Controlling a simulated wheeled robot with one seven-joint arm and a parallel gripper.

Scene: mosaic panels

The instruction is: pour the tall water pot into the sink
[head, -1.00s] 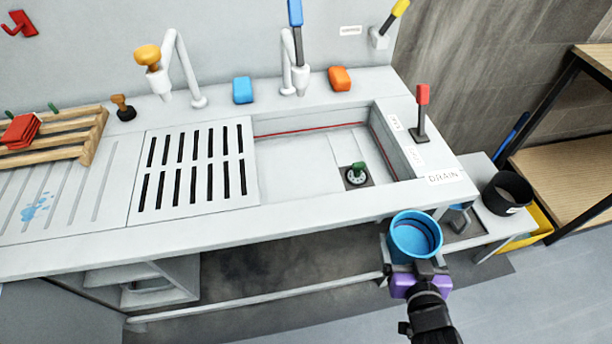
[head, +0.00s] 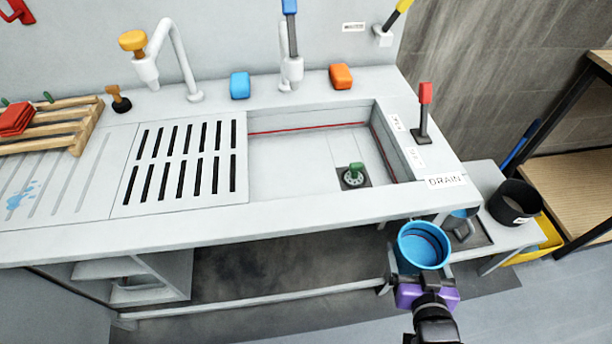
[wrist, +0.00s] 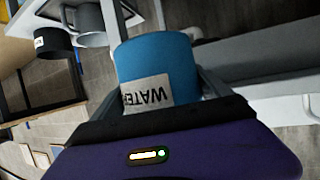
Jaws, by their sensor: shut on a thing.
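The tall blue water pot (head: 424,246) is upright in my gripper (head: 425,278), in front of the counter's right front edge in the head view. In the wrist view the pot (wrist: 170,62) carries a label reading WATER, and my gripper's fingers (wrist: 165,92) are shut around its sides. The sink (head: 290,165) is a sunken basin behind and left of the pot. A green plug or valve (head: 355,171) sits on the drain in its floor. The pot is outside the sink. Its inside looks blue, with a thin dark line around it.
A red-topped lever (head: 424,112) stands at the sink's right rim, above a DRAIN label (head: 446,181). A low side table at right holds a black pot (head: 513,203) and a grey one (head: 461,223). A slotted rack (head: 183,165) covers the counter left of the basin.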

